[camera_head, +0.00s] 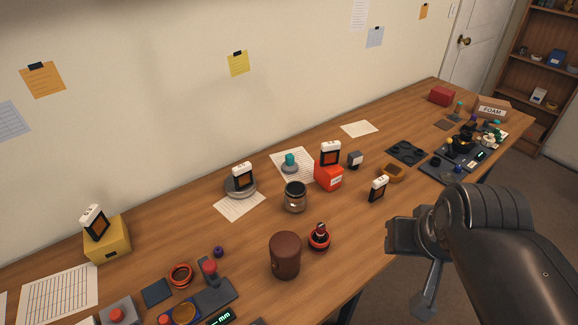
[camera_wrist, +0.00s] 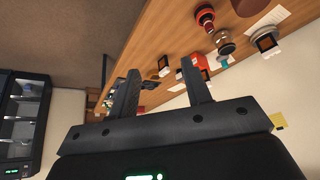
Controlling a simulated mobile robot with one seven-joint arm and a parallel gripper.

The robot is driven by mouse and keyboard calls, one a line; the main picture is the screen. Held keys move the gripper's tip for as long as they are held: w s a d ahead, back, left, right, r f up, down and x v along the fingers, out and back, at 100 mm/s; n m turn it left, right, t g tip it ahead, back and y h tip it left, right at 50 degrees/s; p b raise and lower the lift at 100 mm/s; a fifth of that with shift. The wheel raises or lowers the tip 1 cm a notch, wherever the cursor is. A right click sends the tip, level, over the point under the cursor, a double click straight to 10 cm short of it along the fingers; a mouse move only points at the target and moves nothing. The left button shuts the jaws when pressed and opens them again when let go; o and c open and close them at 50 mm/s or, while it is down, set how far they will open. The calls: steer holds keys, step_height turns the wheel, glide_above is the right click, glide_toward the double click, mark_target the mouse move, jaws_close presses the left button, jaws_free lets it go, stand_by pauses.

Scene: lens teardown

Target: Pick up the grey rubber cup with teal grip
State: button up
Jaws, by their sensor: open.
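The grey rubber cup with teal grip (camera_head: 290,163) stands on a white paper sheet near the back of the table, teal grip up. In the wrist view the teal part (camera_wrist: 201,61) shows small beyond one finger, partly hidden by it. My gripper (camera_wrist: 160,67) is open, with nothing between its two fingers. In the head view my gripper (camera_head: 405,238) is in front of the table's front edge at the right, well apart from the cup.
Near the cup stand a glass jar (camera_head: 295,197), a red box (camera_head: 329,177) with a white-topped card, and a grey disc (camera_head: 240,188) with another. A brown leather cylinder (camera_head: 285,256) and a red-ringed part (camera_head: 319,238) stand nearer the front. The wall (camera_head: 170,110) is behind.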

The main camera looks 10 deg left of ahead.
steer(key=shift+o, duration=0.8)
steer(key=w+a+r+n, duration=0.1)
steer(key=w+a+r, duration=0.1)
steer(key=w, duration=0.5)
steer(key=w+a+r+n, duration=0.1)
steer(key=w+a+r, duration=0.1)
steer(key=w, duration=0.5)
steer(key=n+g+y, duration=0.2)
steer(key=n+y, duration=0.1)
steer(key=n, duration=0.3)
glide_above(290, 156)
steer(key=s+d, duration=0.3)
step_height(290, 156, down, 20)
steer(key=x, duration=1.1)
steer(key=shift+a+f, duration=0.15)
